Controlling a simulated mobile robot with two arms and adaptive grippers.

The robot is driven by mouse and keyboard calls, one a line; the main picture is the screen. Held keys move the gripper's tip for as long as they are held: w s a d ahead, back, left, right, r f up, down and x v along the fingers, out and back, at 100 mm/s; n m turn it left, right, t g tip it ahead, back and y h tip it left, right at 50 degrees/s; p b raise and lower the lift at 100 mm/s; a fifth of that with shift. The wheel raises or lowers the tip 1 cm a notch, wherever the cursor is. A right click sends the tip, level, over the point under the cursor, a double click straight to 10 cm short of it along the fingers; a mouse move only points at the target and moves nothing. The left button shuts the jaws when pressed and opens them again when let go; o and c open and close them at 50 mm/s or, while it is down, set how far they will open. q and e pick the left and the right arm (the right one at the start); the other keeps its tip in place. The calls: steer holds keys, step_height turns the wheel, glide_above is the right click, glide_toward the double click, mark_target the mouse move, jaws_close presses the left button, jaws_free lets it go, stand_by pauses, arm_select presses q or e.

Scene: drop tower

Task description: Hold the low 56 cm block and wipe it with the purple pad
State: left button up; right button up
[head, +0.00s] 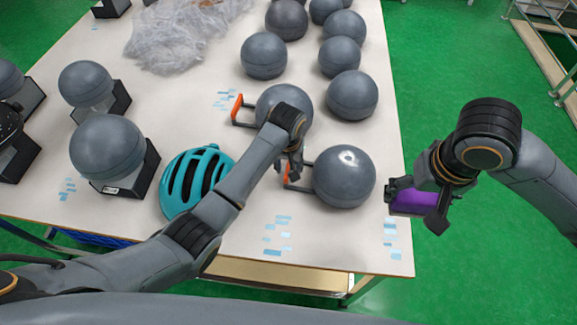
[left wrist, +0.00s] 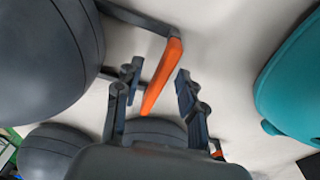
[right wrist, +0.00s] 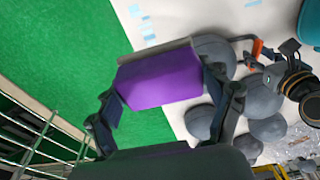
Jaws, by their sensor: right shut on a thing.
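A grey ball-shaped block (head: 344,178) with a dark bracket and an orange handle (head: 287,172) sits near the table's front right corner. My left gripper (head: 290,168) is at this handle. In the left wrist view its fingers (left wrist: 160,88) are open, one on each side of the orange bar (left wrist: 162,75), with gaps visible. The grey block (left wrist: 45,55) fills the upper left there. My right gripper (head: 440,200) is shut on the purple pad (head: 412,202) and holds it off the table's right edge, apart from the block. The pad's purple face (right wrist: 158,80) shows in the right wrist view.
Another grey ball (head: 283,105) with an orange handle (head: 237,108) stands just behind. A teal helmet (head: 195,180) lies left, beneath my left arm. Several more grey balls and clear plastic wrap (head: 180,35) occupy the table (head: 300,245). Green floor (head: 440,70) is clear right.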

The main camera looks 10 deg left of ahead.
arm_select(q)
steer(key=shift+f, duration=0.2)
jaws_close()
steer(key=shift+w, duration=0.1)
arm_select(e)
steer(key=shift+w, duration=0.1)
stand_by(0.9)
steer(key=w+a+f+n, duration=0.1)
steer(key=w+a+n, duration=0.2)
steer(key=w, duration=0.4)
steer(key=w+a+f+n+y, duration=0.1)
steer(key=w+a+n, duration=0.25)
steer(key=w, duration=0.35)
steer(key=w+a+f+n, duration=0.2)
steer(key=w+a, duration=0.1)
steer(key=w, duration=0.4)
glide_above(349, 147)
steer(key=shift+n+g, duration=0.25)
steer(key=shift+g, duration=0.05)
steer(key=shift+s+f, duration=0.1)
steer(key=shift+f, duration=2.3)
